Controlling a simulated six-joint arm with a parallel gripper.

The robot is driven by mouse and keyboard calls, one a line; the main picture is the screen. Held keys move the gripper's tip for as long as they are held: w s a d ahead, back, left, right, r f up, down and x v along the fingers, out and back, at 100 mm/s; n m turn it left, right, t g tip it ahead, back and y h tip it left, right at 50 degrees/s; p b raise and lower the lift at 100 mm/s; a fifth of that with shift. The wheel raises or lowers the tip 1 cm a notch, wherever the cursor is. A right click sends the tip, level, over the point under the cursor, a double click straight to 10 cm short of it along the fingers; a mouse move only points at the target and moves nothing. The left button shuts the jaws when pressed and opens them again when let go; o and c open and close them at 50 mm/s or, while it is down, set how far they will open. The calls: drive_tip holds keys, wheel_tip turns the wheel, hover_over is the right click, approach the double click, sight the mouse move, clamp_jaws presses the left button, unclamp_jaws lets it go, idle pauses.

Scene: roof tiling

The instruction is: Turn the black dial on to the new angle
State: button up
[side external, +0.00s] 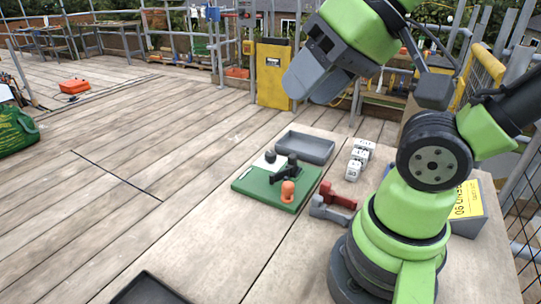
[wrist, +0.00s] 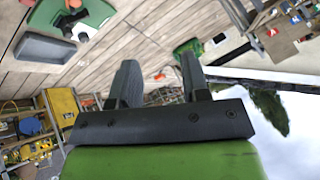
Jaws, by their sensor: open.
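A green board (side external: 252,188) lies on the wooden deck in the middle of the side external view. It carries black parts (side external: 291,164) with a dark bar, a small black knob (side external: 270,156) by a white plate, and an orange knob (side external: 288,191). Which black part is the dial, and its angle, are too small to tell. The board also shows at the top left of the wrist view (wrist: 98,12), partly cut off. My gripper (side external: 312,88) is high above and beyond the board, tilted, touching nothing. Its two fingers (wrist: 160,82) are apart and empty.
A grey tray (side external: 306,147) lies behind the board. White marked blocks (side external: 358,158) stand to its right. A red and grey clamp-like piece (side external: 334,203) lies close to the board's right side. A black tray (side external: 148,290) is at the front. The deck on the left is mostly clear.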

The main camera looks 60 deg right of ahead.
idle(0.3)
drive_tip(key=o, duration=0.3)
drive_tip(key=shift+o, duration=0.2)
drive_tip(key=n+g+h, duration=0.2)
drive_tip(key=n+g, duration=0.3)
drive_tip(key=g, duration=0.2)
hover_over(271, 153)
wheel_tip(271, 153, down, 19)
wheel_tip(271, 153, down, 9)
drive_tip(key=shift+f, duration=0.2)
drive_tip(key=shift+c, duration=0.4)
drive_tip(key=c, duration=0.8)
